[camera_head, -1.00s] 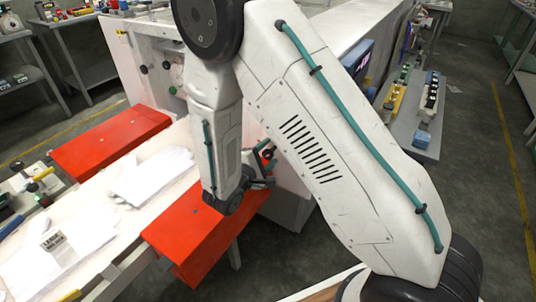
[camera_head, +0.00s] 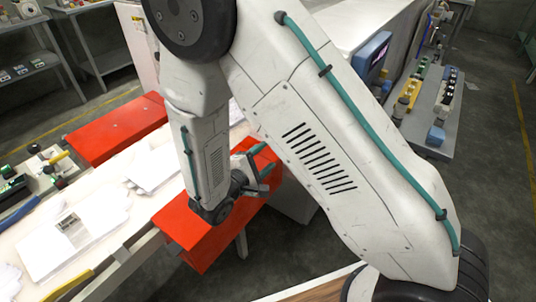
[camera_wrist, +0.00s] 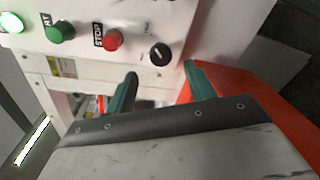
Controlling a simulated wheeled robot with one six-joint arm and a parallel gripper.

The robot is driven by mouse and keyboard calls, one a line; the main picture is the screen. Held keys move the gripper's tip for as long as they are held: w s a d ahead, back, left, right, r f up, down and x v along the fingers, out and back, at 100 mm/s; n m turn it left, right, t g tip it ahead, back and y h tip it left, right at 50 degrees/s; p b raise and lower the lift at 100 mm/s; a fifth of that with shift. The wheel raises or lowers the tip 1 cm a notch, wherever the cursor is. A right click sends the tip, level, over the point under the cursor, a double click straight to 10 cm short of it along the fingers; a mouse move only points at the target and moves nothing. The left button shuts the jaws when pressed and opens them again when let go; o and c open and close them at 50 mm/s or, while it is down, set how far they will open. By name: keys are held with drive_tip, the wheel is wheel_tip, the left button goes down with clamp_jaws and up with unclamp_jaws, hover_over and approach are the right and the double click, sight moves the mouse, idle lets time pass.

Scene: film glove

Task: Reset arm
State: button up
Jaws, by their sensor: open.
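My gripper (camera_head: 256,169) is at the end of my white arm, above the near red-orange block (camera_head: 190,222) in the head view. In the wrist view my gripper (camera_wrist: 160,85) has two green fingers spread wide apart with nothing between them. Beyond the fingers is a white machine panel (camera_wrist: 135,65) with a green button (camera_wrist: 60,32), a red button marked STOP (camera_wrist: 112,40) and a black knob (camera_wrist: 159,53). I cannot tell how far the fingers are from the panel; no contact shows.
A white table (camera_head: 110,255) holds white gloves or film sheets (camera_head: 85,225) at the left. A second red-orange block (camera_head: 110,132) lies behind. A grey bench (camera_head: 430,135) with small items stands at the right. Open floor (camera_head: 490,220) lies right of my arm.

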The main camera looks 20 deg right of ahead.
idle(0.4)
drive_tip(key=s+d+r+m+g+y, duration=0.2)
drive_tip(key=s+d+r+m+g, duration=0.35)
drive_tip(key=s+g, duration=0.7)
drive_tip(key=s+d+r+m+t+y, duration=0.2)
drive_tip(key=s+r+m+y, duration=0.1)
drive_tip(key=s+r+y, duration=0.3)
drive_tip(key=s+d+r+m+t+y, duration=0.2)
drive_tip(key=s+r+m+y, duration=0.2)
drive_tip(key=s+r, duration=0.3)
wheel_tip(320, 180, up, 4)
drive_tip(key=shift+r+y, duration=0.25)
drive_tip(key=shift+y, duration=0.65)
